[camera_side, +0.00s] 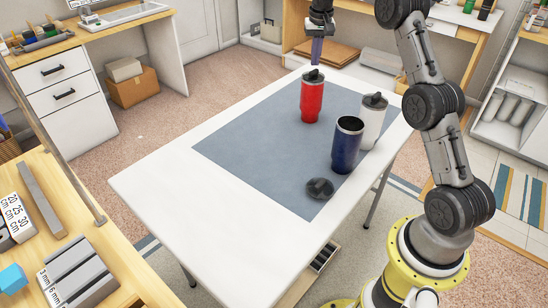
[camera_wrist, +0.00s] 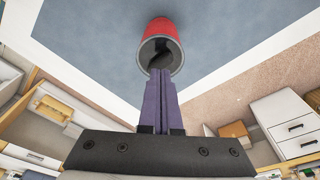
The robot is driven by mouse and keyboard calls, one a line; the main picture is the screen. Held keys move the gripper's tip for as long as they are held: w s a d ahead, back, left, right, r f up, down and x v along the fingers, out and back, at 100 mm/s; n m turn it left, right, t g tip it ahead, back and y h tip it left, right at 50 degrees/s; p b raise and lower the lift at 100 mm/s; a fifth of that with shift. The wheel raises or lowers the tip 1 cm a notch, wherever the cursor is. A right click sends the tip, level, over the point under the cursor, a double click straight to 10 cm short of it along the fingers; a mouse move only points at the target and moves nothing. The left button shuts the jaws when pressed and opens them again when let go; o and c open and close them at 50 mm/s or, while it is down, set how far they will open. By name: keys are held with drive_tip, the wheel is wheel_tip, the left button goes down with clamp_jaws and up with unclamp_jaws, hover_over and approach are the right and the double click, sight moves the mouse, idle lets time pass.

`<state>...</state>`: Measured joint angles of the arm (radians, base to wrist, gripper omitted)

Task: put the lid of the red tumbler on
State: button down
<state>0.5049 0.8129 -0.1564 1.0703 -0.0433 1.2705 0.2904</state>
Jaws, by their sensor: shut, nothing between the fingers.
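The red tumbler (camera_side: 312,103) stands upright near the back edge of the blue-grey mat; its red wall also shows in the wrist view (camera_wrist: 160,27). A dark lid (camera_side: 313,76) with a raised tab is on its top; in the wrist view the lid (camera_wrist: 158,60) shows dark within the tumbler's rim. I cannot tell whether it is fully seated. My gripper (camera_side: 317,63) points down just above this lid, its purple fingers shut and empty. In the wrist view the gripper's fingertips (camera_wrist: 161,71) overlap the near rim, and I cannot tell whether they touch the lid.
A blue tumbler (camera_side: 347,147) stands open-topped on the mat (camera_side: 250,145). A loose dark lid (camera_side: 319,188) lies in front of it. A white tumbler (camera_side: 371,125) with a dark lid stands beside it at right. The white table's (camera_side: 190,215) left and front are clear.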

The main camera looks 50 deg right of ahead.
drive_tip(key=shift+f, duration=1.05)
drive_tip(key=shift+f, duration=0.25)
wheel_tip(320, 180, up, 9)
idle(1.0)
drive_tip(key=shift+r, duration=0.1)
